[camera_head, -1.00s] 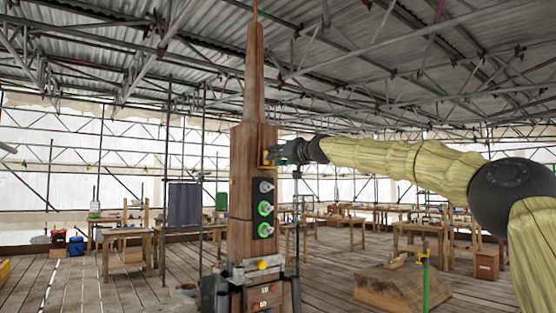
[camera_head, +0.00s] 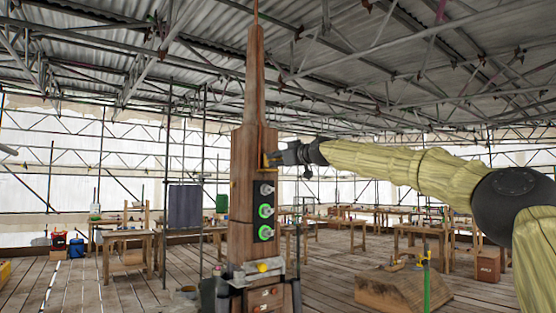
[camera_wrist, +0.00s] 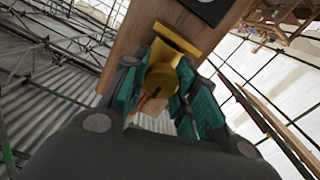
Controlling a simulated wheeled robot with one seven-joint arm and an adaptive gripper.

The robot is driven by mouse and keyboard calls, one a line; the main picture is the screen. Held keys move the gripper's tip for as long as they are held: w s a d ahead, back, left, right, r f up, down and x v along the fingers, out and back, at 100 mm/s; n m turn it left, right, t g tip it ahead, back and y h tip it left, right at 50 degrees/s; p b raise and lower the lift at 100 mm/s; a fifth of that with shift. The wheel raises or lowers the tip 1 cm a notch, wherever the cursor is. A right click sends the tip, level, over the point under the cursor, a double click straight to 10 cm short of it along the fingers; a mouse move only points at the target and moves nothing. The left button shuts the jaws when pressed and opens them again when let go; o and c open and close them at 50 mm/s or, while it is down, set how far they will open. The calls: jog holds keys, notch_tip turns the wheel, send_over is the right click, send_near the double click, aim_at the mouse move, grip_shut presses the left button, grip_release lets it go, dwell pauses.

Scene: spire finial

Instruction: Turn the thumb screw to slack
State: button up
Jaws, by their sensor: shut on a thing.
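The thumb screw (camera_wrist: 162,78) is a yellow, brass-coloured part on the side of the wooden spire (camera_head: 242,150). In the wrist view it sits between the two fingers of my gripper (camera_wrist: 158,95), whose teal pads are closed around it. A yellow bracket (camera_wrist: 178,42) shows behind it against the wood. In the head view my gripper (camera_head: 274,157) reaches the spire's right face from the right, and the screw itself is mostly hidden there. I cannot tell how far the screw is turned.
Below the gripper, a black panel on the spire carries a grey knob (camera_head: 266,189) and two green-ringed knobs (camera_head: 265,211). A wooden block (camera_head: 402,289) and a green post (camera_head: 426,285) stand on the plank floor at right. Workbenches line the back.

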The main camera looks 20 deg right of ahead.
jog(key=shift+f, duration=0.3)
jog(key=o, duration=1)
jog(key=shift+w+d+r, duration=0.1)
jog(key=shift+r, duration=0.15)
jog(key=shift+s, duration=0.3)
jog(key=v, duration=1.1)
jog(key=shift+s+d, duration=0.2)
